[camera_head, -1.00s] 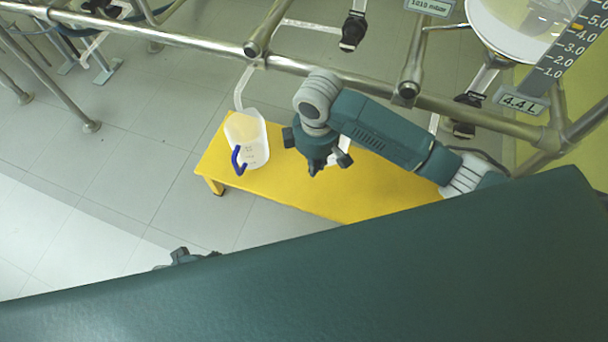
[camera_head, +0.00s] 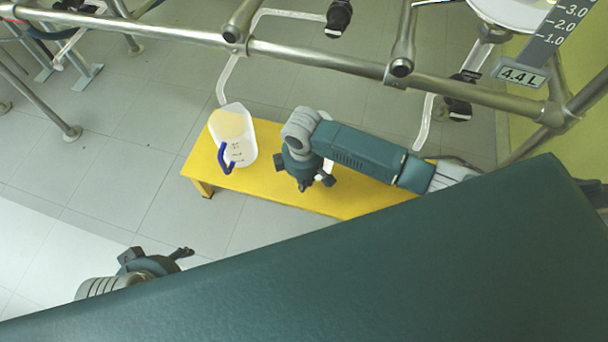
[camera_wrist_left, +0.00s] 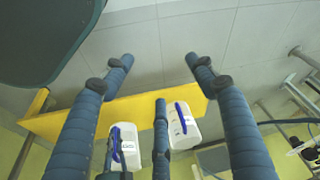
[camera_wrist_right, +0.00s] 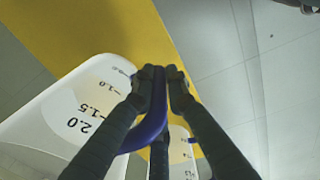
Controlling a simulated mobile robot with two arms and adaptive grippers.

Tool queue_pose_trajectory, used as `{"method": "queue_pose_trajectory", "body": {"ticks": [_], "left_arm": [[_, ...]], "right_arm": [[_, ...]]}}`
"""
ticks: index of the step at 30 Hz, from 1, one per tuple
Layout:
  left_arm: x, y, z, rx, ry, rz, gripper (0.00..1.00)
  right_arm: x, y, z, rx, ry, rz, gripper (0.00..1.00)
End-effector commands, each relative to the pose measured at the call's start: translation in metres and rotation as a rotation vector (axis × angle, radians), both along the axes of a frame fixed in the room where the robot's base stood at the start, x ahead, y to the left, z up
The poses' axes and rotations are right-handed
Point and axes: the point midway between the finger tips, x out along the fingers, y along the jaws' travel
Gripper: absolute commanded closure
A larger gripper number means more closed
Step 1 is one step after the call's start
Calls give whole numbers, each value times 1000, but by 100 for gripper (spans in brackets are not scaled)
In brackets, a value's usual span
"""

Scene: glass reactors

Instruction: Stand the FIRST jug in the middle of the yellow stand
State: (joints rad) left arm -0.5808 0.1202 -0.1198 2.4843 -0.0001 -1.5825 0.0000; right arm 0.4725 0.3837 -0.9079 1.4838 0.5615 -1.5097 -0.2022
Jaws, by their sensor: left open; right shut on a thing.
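My right gripper (camera_head: 308,178) is shut on the blue handle (camera_wrist_right: 146,132) of a white, translucent jug (camera_wrist_right: 45,118) with volume marks. In the head view this jug is mostly hidden behind the gripper, over the yellow stand (camera_head: 270,190). Whether its base touches the stand, I cannot tell. A second jug (camera_head: 241,150) with a blue handle stands upright near the stand's left end; it also shows in the right wrist view (camera_wrist_right: 181,160). My left gripper (camera_head: 155,262) is open and empty, left of and apart from the stand. Which jug is the FIRST, I cannot tell.
A metal pipe frame (camera_head: 330,62) crosses behind and above the stand. A reactor with a 4.4 L label (camera_head: 522,76) hangs at the upper right. Bent white tubes reach down near the stand's back edge. The floor left of the stand is clear.

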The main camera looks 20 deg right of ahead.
Motion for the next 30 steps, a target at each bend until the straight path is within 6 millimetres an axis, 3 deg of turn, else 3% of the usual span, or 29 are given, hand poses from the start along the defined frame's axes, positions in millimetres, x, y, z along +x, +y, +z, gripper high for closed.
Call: {"method": "queue_pose_trajectory", "body": {"ticks": [5, 9, 18, 30], "left_arm": [[0, 0, -4, 0, 1, 0, 43], [0, 0, -12, 0, 1, 0, 43], [51, -15, 2, -40, -193, -16, 43], [62, -18, 7, -49, -238, -20, 43]], "right_arm": [[4, 1, -6, 3, -10, 0, 100], [3, 1, -23, 2, -8, -1, 100], [4, 1, -42, 3, -9, 0, 100], [4, 1, -46, 2, -10, 0, 100]]}}
